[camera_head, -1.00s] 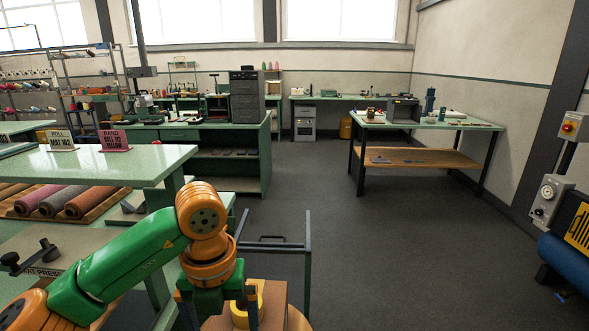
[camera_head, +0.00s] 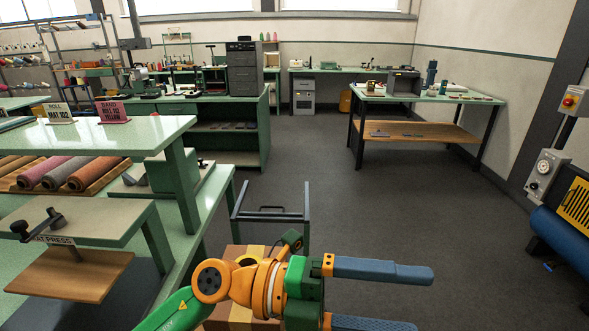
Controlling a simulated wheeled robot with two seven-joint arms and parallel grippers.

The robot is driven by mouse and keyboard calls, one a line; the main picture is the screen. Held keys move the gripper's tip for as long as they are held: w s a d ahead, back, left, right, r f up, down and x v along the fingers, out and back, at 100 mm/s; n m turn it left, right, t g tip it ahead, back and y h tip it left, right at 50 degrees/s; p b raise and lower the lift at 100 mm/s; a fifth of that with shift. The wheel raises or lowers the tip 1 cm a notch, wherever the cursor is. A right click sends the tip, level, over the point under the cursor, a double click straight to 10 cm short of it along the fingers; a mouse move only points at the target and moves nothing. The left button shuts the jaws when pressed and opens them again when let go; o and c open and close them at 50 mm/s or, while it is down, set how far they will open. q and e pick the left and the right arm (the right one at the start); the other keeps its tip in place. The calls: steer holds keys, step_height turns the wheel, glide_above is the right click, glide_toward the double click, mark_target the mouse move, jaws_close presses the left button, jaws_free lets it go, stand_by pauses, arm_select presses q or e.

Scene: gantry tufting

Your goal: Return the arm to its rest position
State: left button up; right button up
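My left arm reaches in from the bottom of the head view. My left gripper (camera_head: 418,298) points to the right with its two blue-grey fingers spread wide apart. Nothing shows between the fingers, and the lower finger is cut by the bottom edge. The gripper is over the floor, in front of a dark-framed cart (camera_head: 270,216). My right gripper is not in view.
A cardboard-coloured box (camera_head: 228,254) stands behind my arm, which partly hides it and something yellow on it. A green table and a mat press (camera_head: 75,230) are at the left. A blue roller machine (camera_head: 560,242) is at the right. Floor between is clear.

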arm_select(q)
steer(key=w+a+r+n+t+h, duration=0.15)
steer(key=w+a+n+t, duration=0.3)
steer(key=n+t, duration=0.5)
steer(key=w+a+r+n+t+y, duration=0.1)
steer(key=w+a+r+n+t, duration=0.25)
steer(key=w+n+t, duration=0.45)
steer(key=w+a+f+n+t+y, duration=0.1)
steer(key=a+f+n+y, duration=0.7)
steer(key=f+y, duration=0.15)
steer(key=w+a+f+n+t+y, duration=0.1)
steer(key=a+f+n+t+y, duration=0.1)
steer(key=a+f+n+y, duration=0.8)
steer(key=s+a+f+g, duration=0.2)
steer(key=s+f+g, duration=1.1)
steer(key=s+f, duration=0.75)
steer(key=s+f+g, duration=0.1)
steer(key=s+f, duration=0.2)
steer(key=f, duration=1.2)
steer(key=s+a+f+g, duration=0.1)
steer(key=s+a+f, duration=0.1)
steer(key=s+f, duration=0.8)
steer(key=shift+s+f+h, duration=0.3)
steer(key=shift+s, duration=0.95)
